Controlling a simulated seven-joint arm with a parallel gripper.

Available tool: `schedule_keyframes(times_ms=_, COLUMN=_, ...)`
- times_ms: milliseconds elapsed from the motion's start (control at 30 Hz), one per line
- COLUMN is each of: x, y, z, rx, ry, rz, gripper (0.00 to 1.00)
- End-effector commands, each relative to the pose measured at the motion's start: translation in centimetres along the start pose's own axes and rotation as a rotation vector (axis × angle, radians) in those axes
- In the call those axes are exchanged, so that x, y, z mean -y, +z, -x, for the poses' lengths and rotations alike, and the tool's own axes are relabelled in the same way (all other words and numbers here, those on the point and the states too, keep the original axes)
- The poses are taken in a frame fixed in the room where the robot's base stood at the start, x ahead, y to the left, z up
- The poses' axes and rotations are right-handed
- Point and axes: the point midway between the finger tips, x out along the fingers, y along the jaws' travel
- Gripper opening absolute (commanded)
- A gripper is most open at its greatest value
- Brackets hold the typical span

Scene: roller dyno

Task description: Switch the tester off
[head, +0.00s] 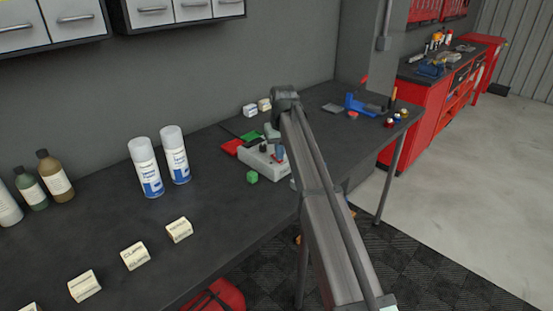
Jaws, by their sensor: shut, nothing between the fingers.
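A pale grey box with small controls on top, which looks like the tester (253,160), sits on the dark workbench (225,205) near the middle of the head view. A small dark knob and a blue upright part show on its top. They are too small to tell which is a switch or how it is set. My arm crosses in front of the box's right side and hides part of it. My gripper cannot be made out; it seems hidden behind my own arm.
Two spray cans (146,168) (175,155) stand to the left. Labelled blocks (135,256) line the front. A blue fixture (362,104) stands at the right.

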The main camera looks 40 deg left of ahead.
Motion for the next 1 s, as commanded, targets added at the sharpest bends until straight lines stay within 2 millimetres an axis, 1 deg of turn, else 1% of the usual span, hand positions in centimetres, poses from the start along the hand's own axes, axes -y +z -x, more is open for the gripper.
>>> schedule_keyframes(times_ms=267, x=0.0, y=-0.1, z=0.8, rx=0.000, ry=0.000, rz=0.000, gripper=0.00)
schedule_keyframes(times_ms=1000, x=0.0, y=-0.9, z=5.5, rx=-0.001, ry=0.000, rz=0.000, gripper=0.00)
